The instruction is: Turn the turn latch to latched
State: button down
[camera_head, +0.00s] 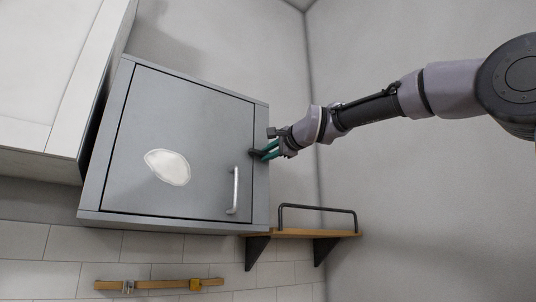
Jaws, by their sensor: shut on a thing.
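A grey cabinet (130,110) hangs on the wall, its door (190,105) looking closed, with a silver bar handle (235,190) near the door's right edge. The dark turn latch (254,153) sits at the door's right edge, above the handle, and is small and partly covered by my fingers. My gripper (262,153) reaches in from the right with teal fingertips at the latch, shut on it. The latch's exact angle is too small to tell.
A wooden shelf with a dark rail (318,209) is below right of the cabinet. A wooden strip with hooks (160,284) is on the tiled wall below. A white cabinet (50,75) stands at the left. The wall right of the grey cabinet is bare.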

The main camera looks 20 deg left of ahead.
dwell(0.3)
jog(key=c, duration=0.8)
grip_release()
jog(key=shift+o, duration=0.2)
jog(key=shift+d, duration=0.1)
jog(key=v, duration=1)
jog(key=shift+s+d, duration=0.2)
jog(key=shift+s, duration=0.1)
